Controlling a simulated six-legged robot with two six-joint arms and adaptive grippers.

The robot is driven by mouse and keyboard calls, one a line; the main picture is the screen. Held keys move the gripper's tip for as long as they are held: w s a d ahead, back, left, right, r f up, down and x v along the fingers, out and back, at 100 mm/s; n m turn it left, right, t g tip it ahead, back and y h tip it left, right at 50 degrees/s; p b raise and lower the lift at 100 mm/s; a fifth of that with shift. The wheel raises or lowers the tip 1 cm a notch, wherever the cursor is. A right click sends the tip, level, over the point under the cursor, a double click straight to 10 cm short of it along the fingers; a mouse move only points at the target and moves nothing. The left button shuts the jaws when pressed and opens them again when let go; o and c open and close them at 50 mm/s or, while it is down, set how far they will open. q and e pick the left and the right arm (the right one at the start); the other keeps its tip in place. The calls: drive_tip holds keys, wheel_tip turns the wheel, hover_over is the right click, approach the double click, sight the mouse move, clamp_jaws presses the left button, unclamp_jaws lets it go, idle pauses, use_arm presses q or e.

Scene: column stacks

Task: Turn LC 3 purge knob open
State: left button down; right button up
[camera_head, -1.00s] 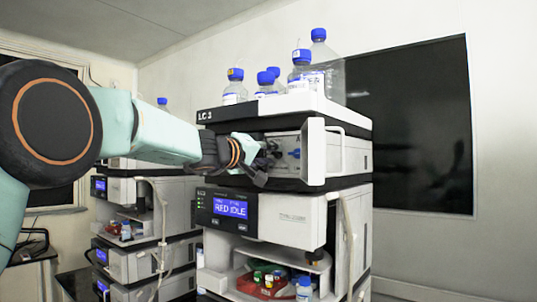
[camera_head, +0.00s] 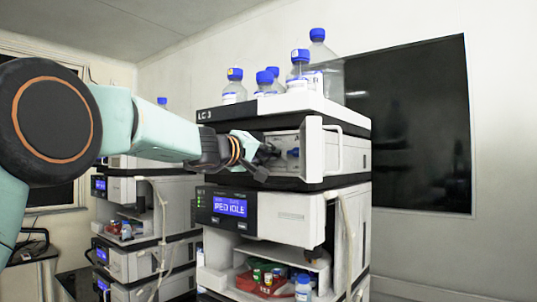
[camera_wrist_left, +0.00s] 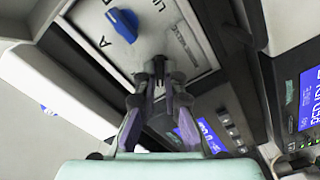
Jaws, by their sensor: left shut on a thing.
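The LC 3 unit (camera_head: 235,114) is the upper module of the near stack, with its front compartment open. My left gripper (camera_head: 268,157) reaches into it from the left, at the inner panel. In the left wrist view the left gripper (camera_wrist_left: 160,72) has its fingers brought together at the panel, shut on a small dark knob that they mostly hide; it looks like the purge knob. A blue knob (camera_wrist_left: 122,24) with the letter A beside it stands apart from the fingers. My right gripper is not in view.
Several blue-capped bottles (camera_head: 299,71) stand on top of the stack. The compartment's white side frame and handle (camera_head: 312,150) are just right of the gripper. A lower module with a lit display (camera_head: 230,206) is below. Another stack (camera_head: 125,190) stands at the left.

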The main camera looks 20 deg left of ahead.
use_arm(q)
drive_tip(key=n+b, duration=0.1)
drive_tip(key=n, duration=0.1)
drive_tip(key=shift+r+n, duration=0.1)
drive_tip(key=shift+n, duration=0.3)
drive_tip(key=shift+n+b, duration=0.3)
drive_tip(key=shift+n, duration=1.6)
drive_tip(key=shift+r, duration=0.1)
drive_tip(key=c, duration=1.5)
unclamp_jaws()
drive_tip(key=shift+o, duration=0.2)
drive_tip(key=v, duration=1.2)
